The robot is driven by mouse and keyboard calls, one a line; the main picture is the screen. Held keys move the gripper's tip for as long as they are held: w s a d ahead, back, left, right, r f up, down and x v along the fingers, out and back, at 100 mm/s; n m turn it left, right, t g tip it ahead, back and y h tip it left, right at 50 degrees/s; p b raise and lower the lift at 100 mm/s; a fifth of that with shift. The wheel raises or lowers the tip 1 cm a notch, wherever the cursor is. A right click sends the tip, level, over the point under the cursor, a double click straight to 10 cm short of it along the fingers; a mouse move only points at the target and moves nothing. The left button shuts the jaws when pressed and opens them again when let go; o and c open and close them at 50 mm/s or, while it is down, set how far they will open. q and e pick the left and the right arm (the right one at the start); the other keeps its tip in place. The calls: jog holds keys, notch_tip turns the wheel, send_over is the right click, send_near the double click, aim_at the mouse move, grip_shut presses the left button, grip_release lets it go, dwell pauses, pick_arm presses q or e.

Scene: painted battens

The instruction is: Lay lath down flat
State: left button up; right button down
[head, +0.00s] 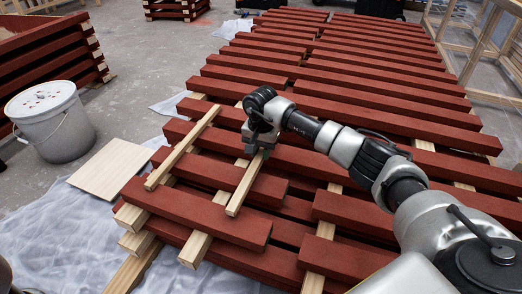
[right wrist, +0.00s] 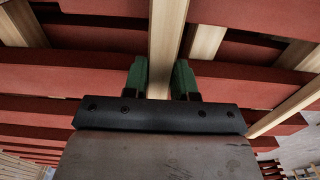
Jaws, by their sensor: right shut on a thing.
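The lath (head: 243,190) is a thin strip of pale bare wood. My right gripper (head: 262,150) is shut on it near its far end, above the stack of red battens. In the right wrist view the lath (right wrist: 166,40) runs between the two green fingers (right wrist: 160,80). Its near end points toward the front of the stack in the head view. I cannot tell whether its underside touches the red battens (head: 215,213). Another pale lath (head: 184,147) lies across the battens to its left. My left gripper is out of view.
A white bucket (head: 52,125) and a pale board (head: 112,168) are on the floor at left, with plastic sheeting (head: 50,225) around the board. Pale spacers (head: 195,248) stick out between the batten layers. Another red stack (head: 50,55) stands at upper left.

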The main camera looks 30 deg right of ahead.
jog(key=shift+f, duration=0.35)
jog(key=c, duration=0.9)
grip_release()
